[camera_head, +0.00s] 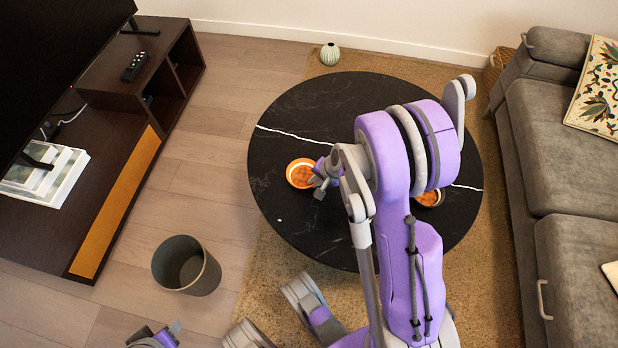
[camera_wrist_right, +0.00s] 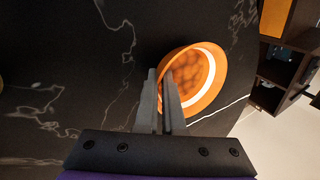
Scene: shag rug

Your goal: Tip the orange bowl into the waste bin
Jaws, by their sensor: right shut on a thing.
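The orange bowl (camera_head: 291,177) sits on the black round table, left of its middle, with a pale inner band and orange round contents inside. It also shows in the right wrist view (camera_wrist_right: 217,72). My right gripper (camera_head: 318,179) is shut on the bowl's near rim; in the right wrist view its two fingers (camera_wrist_right: 164,85) straddle the rim. The bowl looks upright. The waste bin (camera_head: 202,282) is a grey-green open bucket on the wood floor, left of the table, and looks empty. My left gripper (camera_head: 160,336) shows only partly at the bottom edge; its opening is unclear.
A second bowl (camera_head: 440,199) with orange contents is partly hidden behind my right arm on the black table (camera_head: 300,115). A grey sofa (camera_head: 560,150) stands right, a dark TV cabinet (camera_head: 110,190) left.

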